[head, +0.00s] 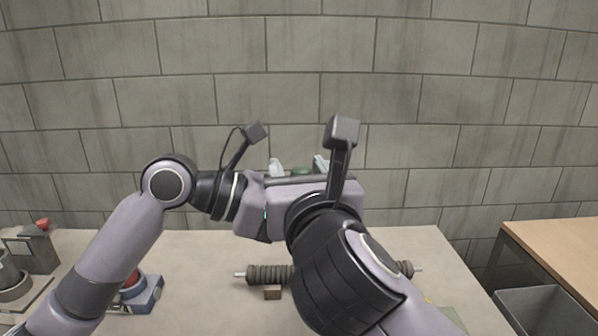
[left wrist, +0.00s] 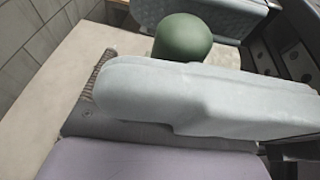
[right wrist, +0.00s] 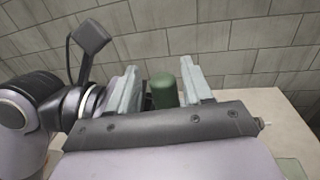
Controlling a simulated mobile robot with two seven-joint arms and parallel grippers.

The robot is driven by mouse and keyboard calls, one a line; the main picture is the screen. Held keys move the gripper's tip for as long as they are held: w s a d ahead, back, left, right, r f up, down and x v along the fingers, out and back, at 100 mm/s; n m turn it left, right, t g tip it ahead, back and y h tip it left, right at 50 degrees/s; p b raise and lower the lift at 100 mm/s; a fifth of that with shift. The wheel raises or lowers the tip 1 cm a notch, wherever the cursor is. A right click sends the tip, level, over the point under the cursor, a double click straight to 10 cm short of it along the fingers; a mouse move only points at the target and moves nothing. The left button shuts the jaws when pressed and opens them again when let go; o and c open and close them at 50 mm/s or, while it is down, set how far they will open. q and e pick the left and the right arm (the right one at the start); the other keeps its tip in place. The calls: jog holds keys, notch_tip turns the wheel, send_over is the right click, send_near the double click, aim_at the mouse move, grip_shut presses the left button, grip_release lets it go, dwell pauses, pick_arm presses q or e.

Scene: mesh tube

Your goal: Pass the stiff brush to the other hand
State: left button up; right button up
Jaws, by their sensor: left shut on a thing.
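A dark green cylinder, the visible part of the stiff brush (right wrist: 163,91), stands between the pale fingers of my right gripper (right wrist: 162,88) in the right wrist view. Gaps show on both sides of it, so that gripper is open around it. The brush also shows in the left wrist view (left wrist: 183,38), partly covered by a right finger, and small in the head view (head: 301,170). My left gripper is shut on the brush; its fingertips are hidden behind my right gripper. The rest of the brush is hidden.
A ribbed brown tube (head: 263,274) with metal rod ends lies on the pale table (head: 205,260), beside a small wooden block (head: 272,293). A blue device (head: 150,294) stands left. A wooden table (head: 560,245) and grey bin (head: 540,308) are at right. A block wall stands behind.

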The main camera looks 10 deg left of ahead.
jog(key=c, duration=0.8)
pick_arm(q)
jog(key=o, duration=1.2)
jog(key=shift+c, duration=0.2)
pick_arm(e)
jog(key=shift+o, duration=0.2)
